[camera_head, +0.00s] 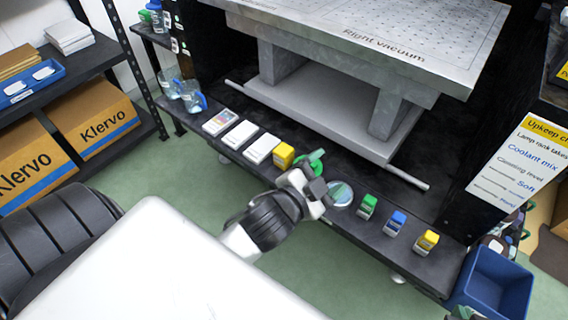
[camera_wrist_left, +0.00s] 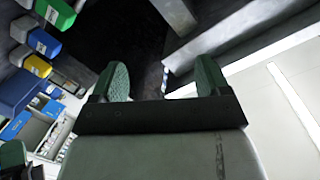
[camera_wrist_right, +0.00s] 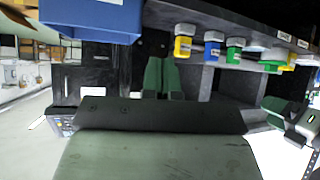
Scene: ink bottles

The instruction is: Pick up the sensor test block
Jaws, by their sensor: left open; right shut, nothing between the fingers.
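A yellow block (camera_head: 283,155) stands on the dark ledge beside flat white boxes in the head view. I cannot tell from its label whether it is the sensor test block. My left gripper (camera_head: 316,162) is just right of it, above the ledge, open and apart from the block. In the left wrist view its green fingers (camera_wrist_left: 164,80) are spread with nothing between them. My right gripper (camera_wrist_right: 160,76) is shut and empty in the right wrist view, in front of the shelf and below the row of bottles.
A round clear dish (camera_head: 340,194) lies right of my left gripper. Green (camera_head: 367,206), blue (camera_head: 395,223) and yellow (camera_head: 426,241) bottles stand farther right, near a blue bin (camera_head: 497,282). White boxes (camera_head: 240,134) and glass beakers (camera_head: 190,97) line the left. A heavy grey platform (camera_head: 365,50) overhangs behind.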

